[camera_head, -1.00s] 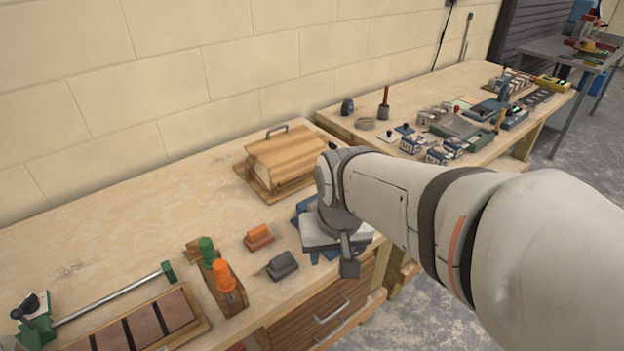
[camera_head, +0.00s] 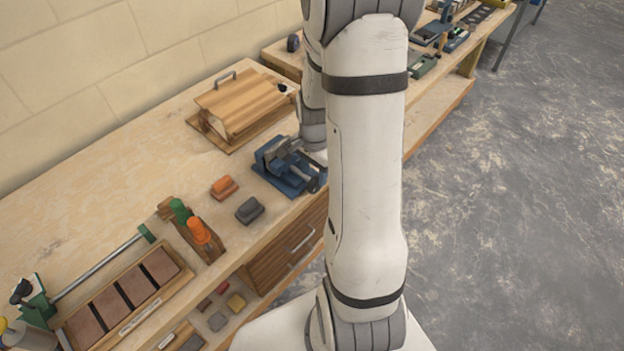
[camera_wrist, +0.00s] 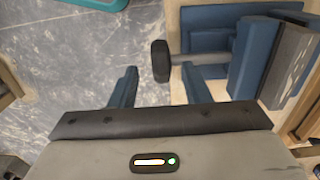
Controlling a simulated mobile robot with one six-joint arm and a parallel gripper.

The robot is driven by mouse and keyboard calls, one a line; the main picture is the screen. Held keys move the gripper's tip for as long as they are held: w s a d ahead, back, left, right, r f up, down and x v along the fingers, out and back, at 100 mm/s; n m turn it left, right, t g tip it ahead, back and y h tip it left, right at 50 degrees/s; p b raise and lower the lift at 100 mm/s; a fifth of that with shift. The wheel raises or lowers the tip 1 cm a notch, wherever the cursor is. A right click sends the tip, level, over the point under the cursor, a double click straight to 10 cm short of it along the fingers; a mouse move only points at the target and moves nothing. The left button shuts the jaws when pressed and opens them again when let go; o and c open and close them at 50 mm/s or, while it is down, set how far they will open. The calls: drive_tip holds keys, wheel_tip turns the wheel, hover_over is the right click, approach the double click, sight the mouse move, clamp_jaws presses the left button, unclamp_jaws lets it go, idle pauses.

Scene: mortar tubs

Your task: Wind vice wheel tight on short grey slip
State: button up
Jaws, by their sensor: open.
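The blue vice (camera_head: 287,168) stands at the bench's front edge, partly hidden by my arm. In the wrist view its blue frame (camera_wrist: 250,60) is at the upper right, and a grey screw (camera_wrist: 195,73) runs left to the dark wheel (camera_wrist: 161,61). A grey block (camera_wrist: 292,68) lies against the blue jaw; I cannot tell whether it is the short grey slip or part of the vice. My gripper (camera_wrist: 159,68) is open and empty, with the wheel between or just beyond its fingertips and no clear contact. The head view hides my fingers behind the arm.
A dark grey block (camera_head: 250,210) and an orange block (camera_head: 224,187) lie left of the vice. A wooden box (camera_head: 240,105) stands behind. A rack with green and orange handles (camera_head: 195,232) is further left. Open floor (camera_head: 500,200) lies to the right.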

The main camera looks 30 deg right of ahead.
sight(313, 180)
drive_tip(key=shift+f, duration=2.5)
drive_tip(key=shift+c, duration=0.2)
clamp_jaws()
drive_tip(key=shift+a, duration=0.2)
drive_tip(key=shift+d+p, duration=0.1)
drive_tip(key=shift+p, duration=0.2)
